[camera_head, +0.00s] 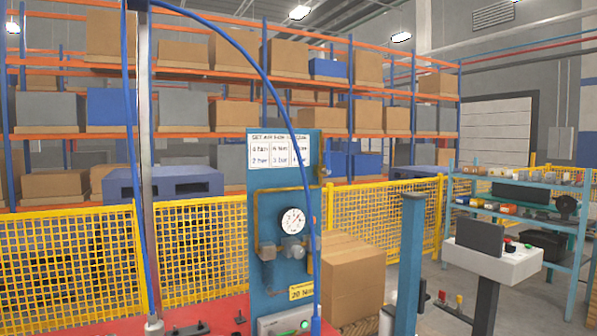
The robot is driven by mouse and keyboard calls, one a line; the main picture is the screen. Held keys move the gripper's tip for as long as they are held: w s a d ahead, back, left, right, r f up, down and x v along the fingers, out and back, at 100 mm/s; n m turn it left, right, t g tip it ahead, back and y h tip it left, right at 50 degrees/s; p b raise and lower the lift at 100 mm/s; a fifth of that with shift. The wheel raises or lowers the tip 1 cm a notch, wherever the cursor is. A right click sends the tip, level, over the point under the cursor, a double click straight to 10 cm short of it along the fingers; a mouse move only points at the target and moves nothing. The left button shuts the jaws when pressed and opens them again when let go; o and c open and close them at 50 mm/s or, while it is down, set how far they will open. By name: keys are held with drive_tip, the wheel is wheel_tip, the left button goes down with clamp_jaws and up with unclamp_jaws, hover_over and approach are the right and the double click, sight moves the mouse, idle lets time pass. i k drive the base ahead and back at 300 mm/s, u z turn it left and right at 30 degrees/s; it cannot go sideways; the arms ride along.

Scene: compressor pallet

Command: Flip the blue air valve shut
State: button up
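A blue upright panel (270,185) stands at the centre, with a white chart at its top. A round white gauge (292,221) is mounted on it, above grey metal fittings (291,248). Yellowish pipe (257,215) runs along the panel's edges. A blue hose (275,92) arcs down over the panel's right side and ends in a thicker blue piece (316,325) at the bottom edge. I cannot make out a blue valve lever or its position. My gripper is not in view.
A red surface (215,325) lies at the bottom, with a metal post (146,160) at left. A cardboard box (352,278) and a blue post (409,255) stand right of the panel. Yellow mesh fencing (200,250) runs behind. A control console (490,258) and shelf are at right.

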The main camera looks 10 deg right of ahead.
sight(327, 170)
drive_tip(key=u, duration=0.05)
drive_tip(key=k, duration=0.65)
drive_tip(key=z, duration=0.55)
drive_tip(key=i, duration=1.6)
drive_tip(key=u, duration=0.35)
